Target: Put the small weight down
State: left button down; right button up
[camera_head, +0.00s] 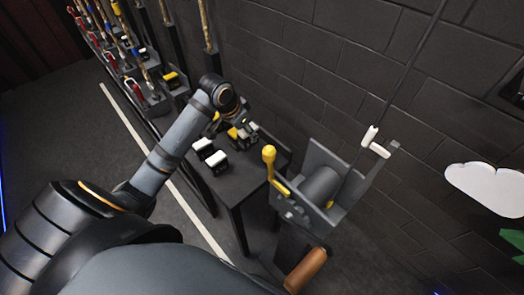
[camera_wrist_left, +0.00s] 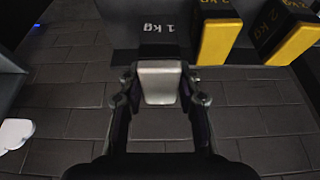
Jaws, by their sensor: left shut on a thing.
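My left gripper (camera_wrist_left: 160,92) is shut on a small weight (camera_wrist_left: 159,80) with a pale silver face and a dark side marked "1 kg". In the head view my left gripper (camera_head: 241,123) is over the dark table (camera_head: 235,183), near its wall side, and its fingers are partly hidden. I cannot tell whether the held weight touches the table. My right gripper is in neither view.
Two white-and-black blocks (camera_head: 209,152) stand on the table's near side. Black-and-yellow weights (camera_wrist_left: 220,40) are close beside the held weight. A winch with a yellow-knobbed lever (camera_head: 269,155) stands to the right. Ropes and levers line the wall at the upper left.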

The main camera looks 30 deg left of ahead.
pick_arm(q)
jog(key=shift+w+d+f, duration=0.15)
jog(key=shift+d+f, duration=0.65)
jog(key=shift+f, duration=0.65)
jog(key=shift+w+d+f, duration=0.1)
jog(key=shift+d+f, duration=0.75)
jog(key=shift+f, duration=0.6)
jog(key=shift+w+d+f, duration=0.15)
jog(key=shift+d+f, duration=0.65)
jog(key=shift+f, duration=0.65)
jog(key=c, duration=0.9)
grip_release()
jog(key=shift+s+f, duration=0.1)
jog(key=shift+f, duration=0.05)
jog(key=shift+c, duration=0.2)
jog(key=v, duration=1.2)
jog(key=shift+p, duration=0.35)
